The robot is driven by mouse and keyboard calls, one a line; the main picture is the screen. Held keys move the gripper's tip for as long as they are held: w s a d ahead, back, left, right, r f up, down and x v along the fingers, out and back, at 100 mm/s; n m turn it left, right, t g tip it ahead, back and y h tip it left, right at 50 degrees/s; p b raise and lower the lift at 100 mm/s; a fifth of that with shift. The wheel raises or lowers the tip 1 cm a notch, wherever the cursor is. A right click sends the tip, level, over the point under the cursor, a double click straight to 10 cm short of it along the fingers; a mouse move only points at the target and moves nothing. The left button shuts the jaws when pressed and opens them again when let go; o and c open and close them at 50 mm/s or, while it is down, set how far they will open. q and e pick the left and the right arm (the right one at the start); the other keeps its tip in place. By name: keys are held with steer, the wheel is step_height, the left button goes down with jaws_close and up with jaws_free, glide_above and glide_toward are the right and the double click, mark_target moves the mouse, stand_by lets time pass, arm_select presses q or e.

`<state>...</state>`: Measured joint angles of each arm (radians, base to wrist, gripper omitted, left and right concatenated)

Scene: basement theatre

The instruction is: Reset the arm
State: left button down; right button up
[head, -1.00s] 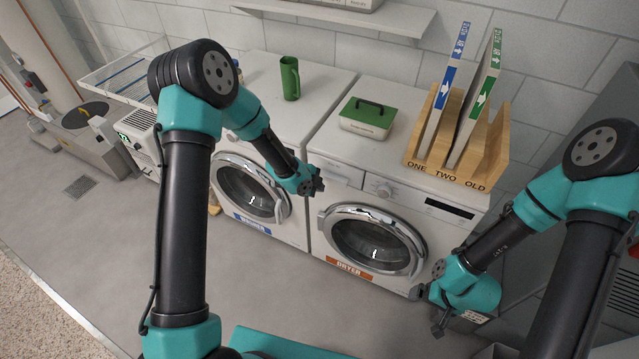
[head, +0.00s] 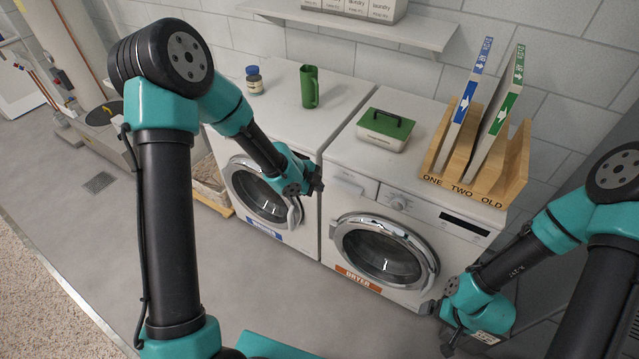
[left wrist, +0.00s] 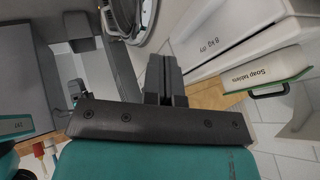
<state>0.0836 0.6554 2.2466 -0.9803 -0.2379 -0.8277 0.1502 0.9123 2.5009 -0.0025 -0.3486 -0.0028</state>
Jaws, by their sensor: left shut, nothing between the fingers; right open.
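My left arm comes in from the left in the head view and reaches in front of the washer. My left gripper (head: 314,182) is at the right edge of the washer's round door, near the gap between the two machines. In the left wrist view its fingers (left wrist: 164,75) are together with nothing between them. My right gripper (head: 440,325) is low at the right, in front of the dryer's lower right corner. It is small in view, its fingers apart, and I see nothing held in it.
The washer (head: 230,145) and dryer (head: 345,215) stand side by side, doors shut. A shelf (head: 360,28) hangs above.

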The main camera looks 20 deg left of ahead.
arm_select(q)
steer(key=s+a+f+n+g+y, duration=0.1)
steer(key=s+f+n+g, duration=0.1)
steer(key=s+f+n, duration=0.5)
steer(key=s+f+n+g+y, duration=0.1)
steer(key=s+f+n, duration=0.7)
steer(key=s+n, duration=0.6)
steer(key=shift+s+a+f+g, duration=0.2)
steer(key=shift+s+a+g, duration=0.2)
steer(key=shift+s, duration=0.55)
arm_select(e)
steer(key=shift+c, duration=0.4)
